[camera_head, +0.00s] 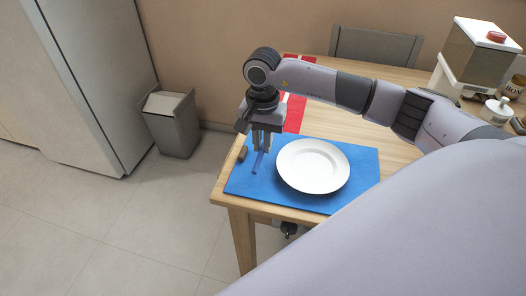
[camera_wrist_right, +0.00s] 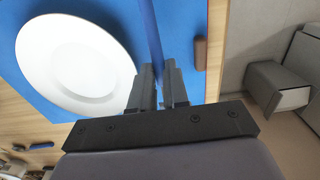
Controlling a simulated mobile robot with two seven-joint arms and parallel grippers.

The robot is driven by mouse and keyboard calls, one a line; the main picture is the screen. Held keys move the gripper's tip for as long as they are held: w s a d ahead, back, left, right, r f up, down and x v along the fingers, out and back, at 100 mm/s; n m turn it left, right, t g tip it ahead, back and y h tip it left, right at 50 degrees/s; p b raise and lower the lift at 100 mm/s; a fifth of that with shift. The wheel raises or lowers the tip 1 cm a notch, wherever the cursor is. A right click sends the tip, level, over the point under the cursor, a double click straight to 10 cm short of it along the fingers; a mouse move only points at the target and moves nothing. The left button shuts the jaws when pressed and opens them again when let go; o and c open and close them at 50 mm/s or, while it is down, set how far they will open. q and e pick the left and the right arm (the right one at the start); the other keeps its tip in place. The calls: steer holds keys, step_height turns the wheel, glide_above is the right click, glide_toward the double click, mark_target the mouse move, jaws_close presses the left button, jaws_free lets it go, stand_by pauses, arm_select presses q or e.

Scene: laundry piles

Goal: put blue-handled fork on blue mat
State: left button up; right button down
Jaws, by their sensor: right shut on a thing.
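The blue mat (camera_head: 235,181) lies on the wooden table, with a white plate (camera_head: 313,166) on it. My right gripper (camera_head: 262,146) is over the mat's left part, left of the plate, fingers pointing down. It is shut on the blue-handled fork (camera_head: 257,164), whose blue handle shows below the fingertips. In the right wrist view the fork's handle (camera_wrist_right: 150,35) runs up between the fingers (camera_wrist_right: 157,88), between the plate (camera_wrist_right: 75,60) and a brown object. I cannot tell whether the fork touches the mat. Its metal end is hidden.
A small brown object (camera_head: 243,154) lies by the mat's left edge; it also shows in the right wrist view (camera_wrist_right: 201,53). A red mat (camera_head: 294,115) lies behind. Jars and a box (camera_head: 475,55) stand back right. A grey bin (camera_head: 172,124) stands on the floor.

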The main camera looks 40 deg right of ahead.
mark_target(263, 147)
step_height(263, 147, down, 4)
steer(key=shift+r, duration=0.1)
steer(key=c, duration=1.1)
jaws_free()
